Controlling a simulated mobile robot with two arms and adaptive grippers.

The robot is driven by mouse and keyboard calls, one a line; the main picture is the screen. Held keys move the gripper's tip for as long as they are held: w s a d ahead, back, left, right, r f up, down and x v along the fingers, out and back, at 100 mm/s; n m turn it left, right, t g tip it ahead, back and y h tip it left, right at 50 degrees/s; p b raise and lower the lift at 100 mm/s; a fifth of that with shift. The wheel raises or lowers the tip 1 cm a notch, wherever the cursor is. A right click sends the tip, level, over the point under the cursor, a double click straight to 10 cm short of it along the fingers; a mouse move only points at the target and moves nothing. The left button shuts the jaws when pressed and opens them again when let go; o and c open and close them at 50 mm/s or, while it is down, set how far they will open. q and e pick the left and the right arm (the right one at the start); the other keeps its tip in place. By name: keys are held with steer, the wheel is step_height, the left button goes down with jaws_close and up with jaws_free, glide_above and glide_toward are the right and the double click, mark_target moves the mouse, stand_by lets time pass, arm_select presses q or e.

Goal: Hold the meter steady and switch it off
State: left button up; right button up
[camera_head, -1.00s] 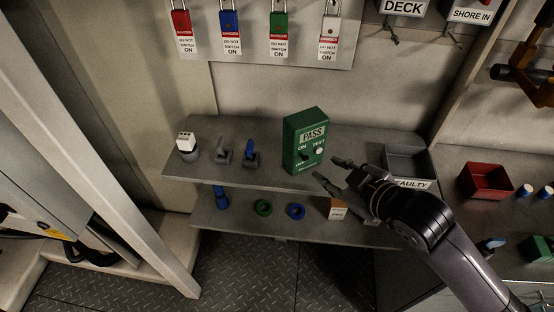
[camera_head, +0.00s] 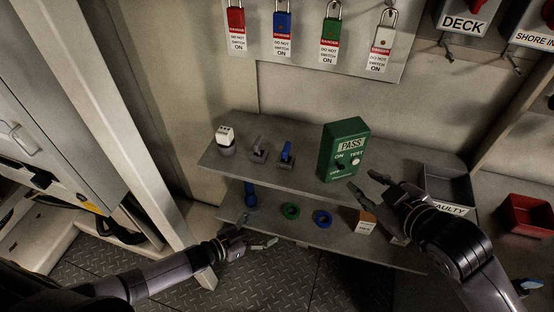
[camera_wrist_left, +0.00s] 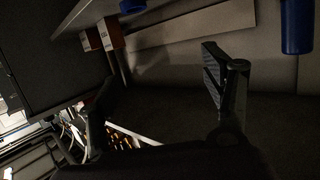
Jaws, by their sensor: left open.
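The meter is a green box (camera_head: 344,150) with a PASS display, an ON/OFF knob and a pale TEST button. It stands upright on the upper shelf in the head view. My right gripper (camera_head: 368,186) is just right of and in front of the meter, fingers spread, with no visible contact. My left gripper (camera_head: 258,232) is low in front of the lower shelf, left of the meter and apart from it. It is open and empty; its spread fingers also show in the left wrist view (camera_wrist_left: 160,95). The meter does not show in the left wrist view.
A white-topped device (camera_head: 225,140), a grey clamp (camera_head: 258,150) and a blue clamp (camera_head: 287,155) stand left on the upper shelf (camera_head: 310,180). A grey FAULTY bin (camera_head: 447,211) is at right. The lower shelf holds rings and a small orange-white box (camera_head: 364,222). Tagged padlocks hang above.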

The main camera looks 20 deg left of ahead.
mark_target(343, 144)
arm_select(q)
steer(key=s+d+r+m+g+h, duration=0.1)
steer(key=d+r+m+h, duration=0.15)
steer(key=r, duration=0.45)
steer(key=s+d+r+m+g+h, duration=0.1)
steer(key=d+r+h, duration=0.25)
steer(key=r, duration=0.25)
steer(key=w+a+r, duration=0.1)
steer(key=w+r, duration=0.3)
steer(key=r, duration=0.3)
steer(key=w+a+r, duration=0.1)
steer(key=w+r, duration=0.2)
steer(key=r, duration=0.5)
steer(key=shift+t, duration=0.3)
steer(key=x, duration=1.1)
steer(key=f+x, duration=0.1)
steer(key=x, duration=0.4)
steer(key=shift+w+d, duration=0.2)
steer(key=shift+w, duration=0.15)
steer(key=shift+c, duration=0.2)
steer(key=c, duration=1.6)
steer(key=shift+o, duration=0.2)
